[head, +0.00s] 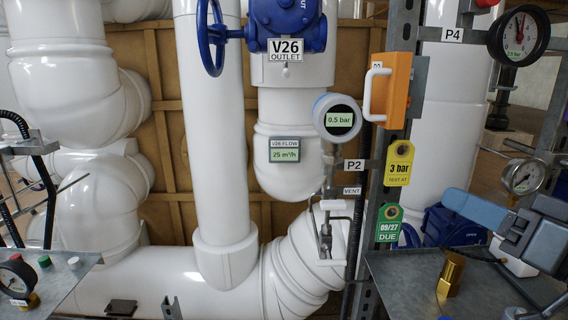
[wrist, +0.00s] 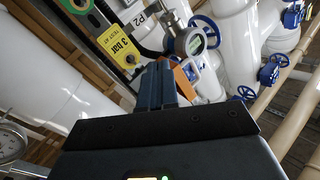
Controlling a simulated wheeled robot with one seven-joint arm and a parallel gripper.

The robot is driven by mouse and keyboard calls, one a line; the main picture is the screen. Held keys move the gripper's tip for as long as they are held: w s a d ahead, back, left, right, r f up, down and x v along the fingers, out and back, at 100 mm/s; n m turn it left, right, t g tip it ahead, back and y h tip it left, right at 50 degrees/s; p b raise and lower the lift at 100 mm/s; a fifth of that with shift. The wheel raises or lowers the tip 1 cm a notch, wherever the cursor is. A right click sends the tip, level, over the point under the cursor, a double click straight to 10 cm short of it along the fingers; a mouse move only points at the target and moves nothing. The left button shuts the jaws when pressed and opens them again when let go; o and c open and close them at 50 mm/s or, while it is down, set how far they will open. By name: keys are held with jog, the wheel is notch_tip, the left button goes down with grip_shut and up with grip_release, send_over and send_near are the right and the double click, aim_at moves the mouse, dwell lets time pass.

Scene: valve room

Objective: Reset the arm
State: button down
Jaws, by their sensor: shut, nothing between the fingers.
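My gripper (head: 452,200) reaches in from the right edge in the head view, its blue-grey fingers pointing left above the grey metal shelf (head: 400,285). In the wrist view the fingers (wrist: 160,72) are together and empty. A brass fitting (head: 451,274) stands on the shelf below the fingers, apart from them. Behind and left of the fingers are the yellow 3 bar tag (head: 399,163) and the green due tag (head: 389,223) on a metal post. The yellow tag also shows in the wrist view (wrist: 118,45).
An orange box with a white handle (head: 392,92) is fixed to the post. A round gauge (head: 524,176) is close above my gripper. The P2 display (head: 338,118) and white pipes (head: 215,130) fill the middle. Another gauge (head: 15,276) lies at lower left.

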jog(key=s+f+m+h, duration=0.45)
jog(key=s+f, duration=0.25)
jog(key=f, duration=0.4)
jog(key=s+f+m+h, duration=0.3)
jog(key=s+f+h, duration=0.3)
jog(key=f, duration=0.4)
jog(key=s+a+n+p, duration=0.1)
jog(key=s+n, duration=0.3)
jog(key=s, duration=1.9)
jog(key=shift+s+a+n+g, duration=0.35)
jog(key=shift+s+a+g, duration=0.05)
jog(key=shift+a, duration=0.2)
jog(key=shift+p, duration=0.3)
notch_tip(320, 180, up, 12)
jog(key=s+p, duration=0.1)
jog(key=p, duration=1.1)
jog(key=shift+d+r, duration=0.15)
jog(key=shift+d, duration=0.1)
